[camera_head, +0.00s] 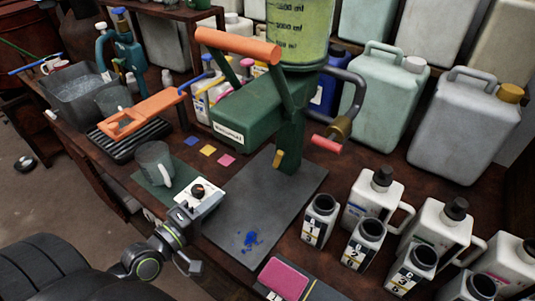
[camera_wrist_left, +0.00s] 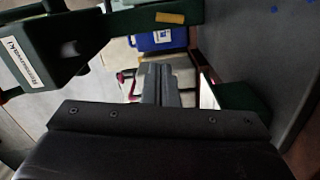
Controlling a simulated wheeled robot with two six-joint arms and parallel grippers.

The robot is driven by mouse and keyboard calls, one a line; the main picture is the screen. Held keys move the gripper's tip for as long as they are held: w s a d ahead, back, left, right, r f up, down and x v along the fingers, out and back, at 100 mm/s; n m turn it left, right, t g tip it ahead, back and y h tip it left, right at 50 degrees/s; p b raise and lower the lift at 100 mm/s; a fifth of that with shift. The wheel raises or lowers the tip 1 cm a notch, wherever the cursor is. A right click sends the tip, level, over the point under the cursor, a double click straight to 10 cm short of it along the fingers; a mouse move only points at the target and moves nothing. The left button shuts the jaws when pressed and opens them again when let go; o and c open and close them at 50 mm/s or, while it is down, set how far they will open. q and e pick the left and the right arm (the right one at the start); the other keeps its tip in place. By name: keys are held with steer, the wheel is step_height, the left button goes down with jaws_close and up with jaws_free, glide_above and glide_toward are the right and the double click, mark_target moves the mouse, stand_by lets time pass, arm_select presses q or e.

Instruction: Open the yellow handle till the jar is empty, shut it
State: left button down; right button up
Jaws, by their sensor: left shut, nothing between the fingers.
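The jar (camera_head: 298,32) with printed ml marks stands above the green machine. Its visible part looks yellow-green, and its top is cut off. The small yellow handle (camera_head: 278,158) is low on the green column; it also shows at the top of the left wrist view (camera_wrist_left: 170,18). My left gripper (camera_head: 204,195) is at the left edge of the dark base plate, in front of and left of the yellow handle, apart from it. Its grey fingers (camera_wrist_left: 160,85) are together and empty in the wrist view. My right gripper is not in view.
A glass mug (camera_head: 155,163) stands on a green mat left of the gripper. The orange lever (camera_head: 238,46) and the labelled green housing (camera_head: 247,113) overhang the plate (camera_head: 268,205). Open white bottles (camera_head: 320,220) stand at the right. The plate's front is mostly clear, with a blue patch.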

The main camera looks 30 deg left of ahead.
arm_select(q)
steer(key=w, duration=0.1)
steer(key=p, duration=0.2)
glide_toward(280, 156)
steer(key=w+a, duration=0.1)
steer(key=w, duration=0.7)
steer(key=shift+a+f, duration=0.1)
steer(key=shift+a, duration=0.15)
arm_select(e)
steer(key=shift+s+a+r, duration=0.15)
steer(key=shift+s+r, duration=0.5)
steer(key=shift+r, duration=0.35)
